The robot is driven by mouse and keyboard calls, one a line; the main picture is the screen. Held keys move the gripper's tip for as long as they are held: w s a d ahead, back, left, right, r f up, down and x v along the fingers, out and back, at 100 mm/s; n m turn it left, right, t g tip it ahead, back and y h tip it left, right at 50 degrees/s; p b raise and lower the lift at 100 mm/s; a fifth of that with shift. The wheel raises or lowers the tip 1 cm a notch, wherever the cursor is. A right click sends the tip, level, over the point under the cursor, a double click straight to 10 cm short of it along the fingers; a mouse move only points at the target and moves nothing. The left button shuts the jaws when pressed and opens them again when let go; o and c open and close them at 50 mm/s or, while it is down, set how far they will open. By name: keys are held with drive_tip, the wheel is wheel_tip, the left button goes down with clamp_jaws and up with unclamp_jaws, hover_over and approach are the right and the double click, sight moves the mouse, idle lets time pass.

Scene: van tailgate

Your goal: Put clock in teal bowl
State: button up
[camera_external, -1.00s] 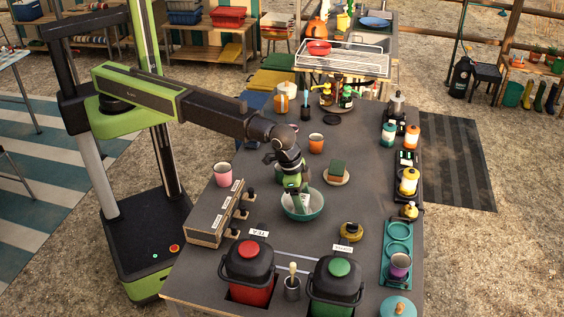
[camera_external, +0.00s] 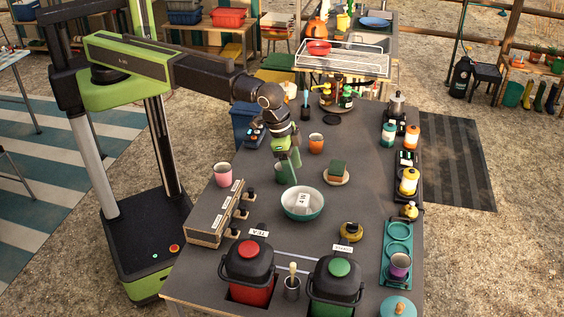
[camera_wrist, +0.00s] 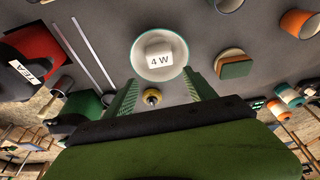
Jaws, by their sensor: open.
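The teal bowl (camera_external: 286,212) sits on the dark table, white inside. A small white block marked "4 W" (camera_external: 303,200), which appears to be the clock, lies inside it. In the wrist view the bowl (camera_wrist: 137,66) and the white block (camera_wrist: 160,58) show just beyond my fingertips. My gripper (camera_external: 290,178) is above the bowl's far side, apart from it. In the wrist view its two green fingers (camera_wrist: 162,84) are spread with nothing between them.
A pink cup (camera_external: 223,175) and a label box (camera_external: 213,215) stand left of the bowl. A green-and-brown sponge on a plate (camera_external: 337,172) is behind right. Red (camera_external: 249,270) and green-lidded canisters (camera_external: 336,285) stand in front.

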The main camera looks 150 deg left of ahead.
drive_tip(key=shift+f, duration=0.1)
drive_tip(key=s+d+m, duration=0.1)
drive_tip(key=s+d, duration=0.1)
drive_tip(key=d, duration=0.5)
drive_tip(key=s+d+m+h, duration=0.1)
drive_tip(key=s+d+m, duration=0.1)
drive_tip(key=d, duration=0.6)
drive_tip(key=s+d+m+g, duration=0.1)
drive_tip(key=s+d+m, duration=0.1)
drive_tip(key=d, duration=0.6)
drive_tip(key=shift+s+f+h, duration=0.25)
drive_tip(key=shift+f+h, duration=0.05)
drive_tip(key=shift+f, duration=0.05)
drive_tip(key=s+d+m, duration=0.2)
drive_tip(key=s+d, duration=0.2)
drive_tip(key=d, duration=0.3)
drive_tip(key=s+d+m+g, duration=0.1)
drive_tip(key=s+d+m, duration=0.1)
drive_tip(key=s+d, duration=0.3)
drive_tip(key=shift+d+h, duration=0.4)
drive_tip(key=shift+d, duration=0.8)
drive_tip(key=shift+f, duration=0.15)
drive_tip(key=shift+f+b, duration=0.45)
drive_tip(key=shift+b, duration=0.2)
